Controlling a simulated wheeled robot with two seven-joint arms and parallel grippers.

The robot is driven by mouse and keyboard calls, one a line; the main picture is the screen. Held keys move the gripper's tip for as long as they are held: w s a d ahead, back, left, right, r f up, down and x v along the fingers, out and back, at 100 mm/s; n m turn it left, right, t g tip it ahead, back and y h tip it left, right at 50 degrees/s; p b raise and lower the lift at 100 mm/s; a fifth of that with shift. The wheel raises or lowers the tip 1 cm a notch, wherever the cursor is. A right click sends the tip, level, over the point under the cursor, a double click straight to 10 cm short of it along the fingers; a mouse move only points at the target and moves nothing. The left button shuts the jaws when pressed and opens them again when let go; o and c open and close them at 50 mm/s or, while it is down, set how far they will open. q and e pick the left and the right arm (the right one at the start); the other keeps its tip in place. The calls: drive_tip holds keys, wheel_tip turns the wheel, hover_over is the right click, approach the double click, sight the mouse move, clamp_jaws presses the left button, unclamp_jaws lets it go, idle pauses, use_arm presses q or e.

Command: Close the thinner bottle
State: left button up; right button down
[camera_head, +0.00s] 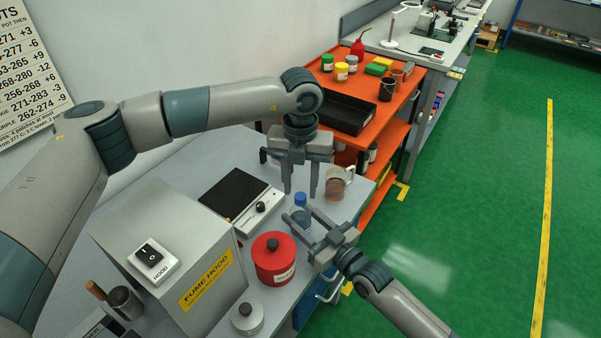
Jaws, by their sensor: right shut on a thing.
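A small bottle (302,216) with a bluish body stands near the right edge of the grey bench. A blue cap (301,198) sits at its top; whether it is fully seated I cannot tell. My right gripper (299,212) comes in from the lower right and is shut on the bottle's body, one finger on each side. My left gripper (301,194) points down from above, its two fingers open and apart, with the blue cap just below and between the tips. I see nothing held in it.
A red container (273,259) with a black knob stands left of my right gripper. A glass jug (337,184) with brownish contents is close behind the bottle.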

use_arm(q)
drive_tip(key=shift+f, duration=1.05)
clamp_jaws()
drive_tip(key=m, duration=0.7)
drive_tip(key=shift+m, duration=0.4)
drive_tip(key=m, duration=0.7)
drive_tip(key=shift+o, duration=0.8)
unclamp_jaws()
